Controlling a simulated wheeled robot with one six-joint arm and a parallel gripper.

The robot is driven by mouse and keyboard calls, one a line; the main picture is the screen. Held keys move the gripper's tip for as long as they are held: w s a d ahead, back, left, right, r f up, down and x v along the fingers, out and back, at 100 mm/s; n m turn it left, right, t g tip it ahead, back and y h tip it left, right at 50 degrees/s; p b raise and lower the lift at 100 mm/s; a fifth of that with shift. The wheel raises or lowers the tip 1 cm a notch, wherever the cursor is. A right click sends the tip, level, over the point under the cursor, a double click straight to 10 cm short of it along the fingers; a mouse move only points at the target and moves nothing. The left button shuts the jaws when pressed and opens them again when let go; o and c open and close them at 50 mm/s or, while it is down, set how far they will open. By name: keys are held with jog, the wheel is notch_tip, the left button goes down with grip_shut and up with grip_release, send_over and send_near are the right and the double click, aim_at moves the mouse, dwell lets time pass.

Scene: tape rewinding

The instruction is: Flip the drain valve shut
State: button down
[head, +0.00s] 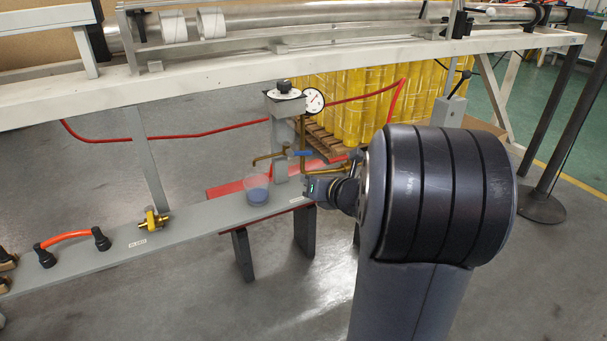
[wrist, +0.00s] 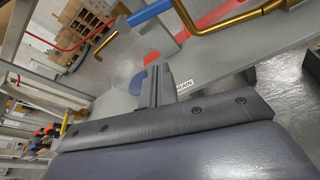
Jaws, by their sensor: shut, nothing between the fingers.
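The drain valve's blue lever (head: 303,153) sits on a brass pipe (head: 267,157) above the grey beam. In the wrist view the blue lever (wrist: 150,12) shows at the top, beside a brass pipe (wrist: 230,22). A clear cup with blue liquid (head: 257,190) stands on the beam under the spout; it shows blurred in the wrist view (wrist: 137,83). My gripper (wrist: 158,72) is shut and empty, below and apart from the lever in the wrist view. In the head view my wrist is low beside the valve, and the fingertips are hard to make out.
A pressure gauge (head: 314,100) and a black knob (head: 284,87) stand above the valve. A DRAIN label (wrist: 185,87) is on the beam (head: 190,228). A brass fitting (head: 152,220) sits farther left. Yellow cylinders (head: 345,105) stand behind. A red hose (head: 190,135) runs behind the beam.

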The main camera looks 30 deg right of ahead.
jog(key=p+v, duration=0.1)
jog(key=v, duration=0.4)
jog(key=shift+a, duration=0.15)
jog(key=shift+w+f, duration=0.1)
